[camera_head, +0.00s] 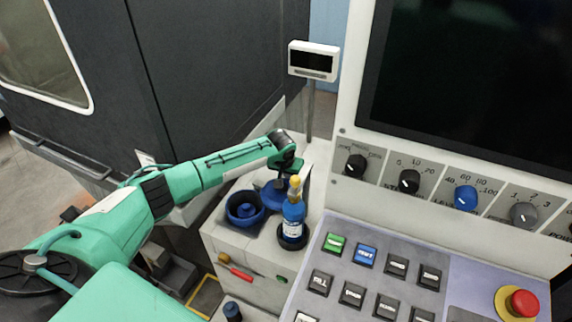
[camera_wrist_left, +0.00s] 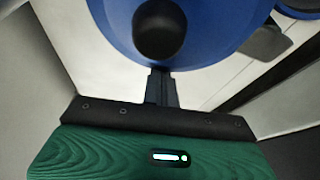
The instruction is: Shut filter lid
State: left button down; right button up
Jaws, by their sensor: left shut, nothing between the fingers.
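The blue filter housing (camera_head: 240,221) is a round open cup with a blue inner part, on the white bench unit in the head view. A blue disc that looks like its lid (camera_head: 268,196) is beside it to the right, partly hidden by the bottle and my gripper. In the left wrist view the round blue lid (camera_wrist_left: 110,30) fills the top, with a black knob (camera_wrist_left: 160,28) on it. My left gripper (camera_head: 281,180) is over the lid in the head view. Its shut fingers (camera_wrist_left: 161,72) reach the lid's near edge in the wrist view; I cannot tell whether they touch.
A blue bottle with a yellow cap (camera_head: 293,214) stands close to the lid and gripper. A red handle (camera_head: 241,274) is on the unit's front. A small display on a pole (camera_head: 313,61) stands behind. A control panel (camera_head: 451,277) with buttons is at the right.

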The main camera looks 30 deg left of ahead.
aim_at(277, 200)
pick_arm(q)
jog(key=shift+s+d+r+m+h+p, duration=0.25)
jog(key=shift+s+d+m+p, duration=0.3)
jog(key=shift+s+m+p, duration=0.3)
jog(key=s+m+p, duration=0.1)
jog(key=s+d+m+h+p, duration=0.1)
jog(key=m, duration=0.1)
jog(key=shift+s+f, duration=0.1)
jog(key=shift+s+d+m+h+p, duration=0.1)
jog(key=shift+s+m+h+p, duration=0.25)
jog(key=shift+s+m, duration=0.5)
jog(key=shift+s+f+m+g+h, duration=0.1)
jog(key=shift+s+m+g+h, duration=0.25)
jog(key=shift+s+m, duration=0.5)
jog(key=s+m, duration=0.2)
jog(key=m, duration=0.1)
jog(key=s+m+g+h, duration=0.1)
jog(key=shift+s+a+f+m, duration=0.1)
jog(key=shift+s+a+m, duration=0.15)
jog(key=shift+s+a, duration=0.15)
jog(key=s+a+m+g, duration=0.1)
jog(key=s+m, duration=0.1)
jog(key=m, duration=0.1)
jog(key=shift+s+a, duration=0.1)
jog(key=shift+a, duration=0.1)
jog(key=shift+s+a, duration=0.35)
jog(key=shift+s, duration=0.05)
